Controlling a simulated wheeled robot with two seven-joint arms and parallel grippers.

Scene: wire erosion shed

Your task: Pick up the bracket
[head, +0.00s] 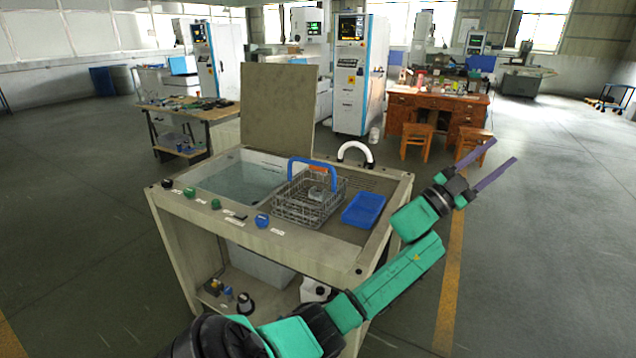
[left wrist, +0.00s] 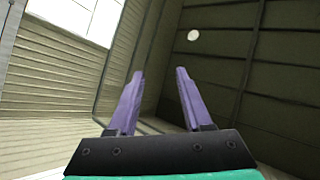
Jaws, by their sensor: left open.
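A wire basket (head: 290,213) with a blue handle (head: 291,170) stands on the grey wash station's top. A small grey metal part (head: 318,193) shows inside it, behind the wires; it may be the bracket, but it is too small to tell. My left gripper (head: 505,150) is raised to the right of the station, well apart from the basket, its purple fingers spread and pointing up and right. In the left wrist view the fingers (left wrist: 160,73) are open with nothing between them, against the shed's wall and roof. My right gripper is not in view.
A blue tray (head: 363,210) lies right of the basket. A water-filled basin (head: 236,182) is at its left, with an upright lid (head: 279,106) behind. A white curved pipe (head: 356,153) rises at the back edge. Floor to the right is clear.

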